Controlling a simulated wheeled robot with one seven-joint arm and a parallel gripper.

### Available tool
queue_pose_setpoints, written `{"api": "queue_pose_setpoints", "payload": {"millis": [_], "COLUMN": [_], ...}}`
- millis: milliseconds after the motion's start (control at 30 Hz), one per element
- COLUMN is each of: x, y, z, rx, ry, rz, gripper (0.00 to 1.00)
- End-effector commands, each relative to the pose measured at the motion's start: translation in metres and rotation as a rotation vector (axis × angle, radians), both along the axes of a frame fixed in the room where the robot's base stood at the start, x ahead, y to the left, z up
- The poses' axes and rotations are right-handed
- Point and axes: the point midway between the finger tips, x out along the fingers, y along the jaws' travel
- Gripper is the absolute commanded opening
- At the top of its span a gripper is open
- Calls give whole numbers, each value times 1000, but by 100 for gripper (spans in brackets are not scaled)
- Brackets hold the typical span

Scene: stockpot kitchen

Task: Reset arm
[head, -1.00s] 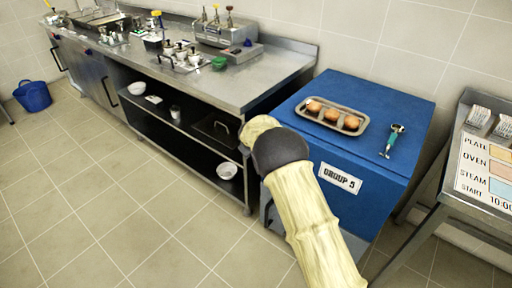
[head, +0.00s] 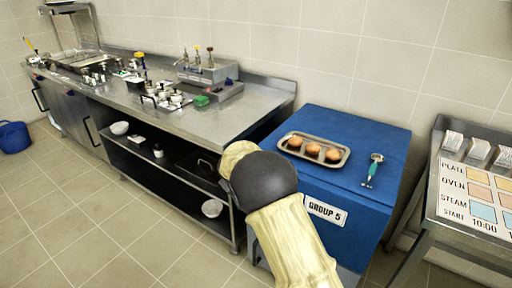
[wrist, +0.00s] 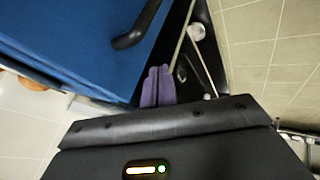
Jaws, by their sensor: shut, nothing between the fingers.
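My gripper (wrist: 157,88) shows in the wrist view with its purple fingers together and nothing between them. It points toward the gap between the blue cabinet (wrist: 70,40) and the dark lower shelf of the steel counter. In the head view my arm rises from the bottom in front of the blue cabinet (head: 370,145), and its forearm hides the gripper there.
A tray (head: 290,150) with several brown round items and a teal-handled tool (head: 372,170) lie on the blue cabinet. The steel counter (head: 215,118) is at left, a sign stand (head: 430,205) at right.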

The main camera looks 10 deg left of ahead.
Motion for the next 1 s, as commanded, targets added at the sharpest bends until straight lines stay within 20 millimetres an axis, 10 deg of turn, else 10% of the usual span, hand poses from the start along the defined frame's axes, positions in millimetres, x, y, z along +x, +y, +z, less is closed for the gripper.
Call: {"api": "queue_pose_setpoints", "payload": {"millis": [167, 367, 700, 1000], "x": [-3, -33, -155, -259], "y": [-22, -109, -247, -300], "z": [6, 25, 50, 52], "rx": [13, 76, 214, 287], "ry": [20, 110, 275, 360], "rz": [-40, -203, -515, -699], "gripper": [0, 0, 0, 0]}}
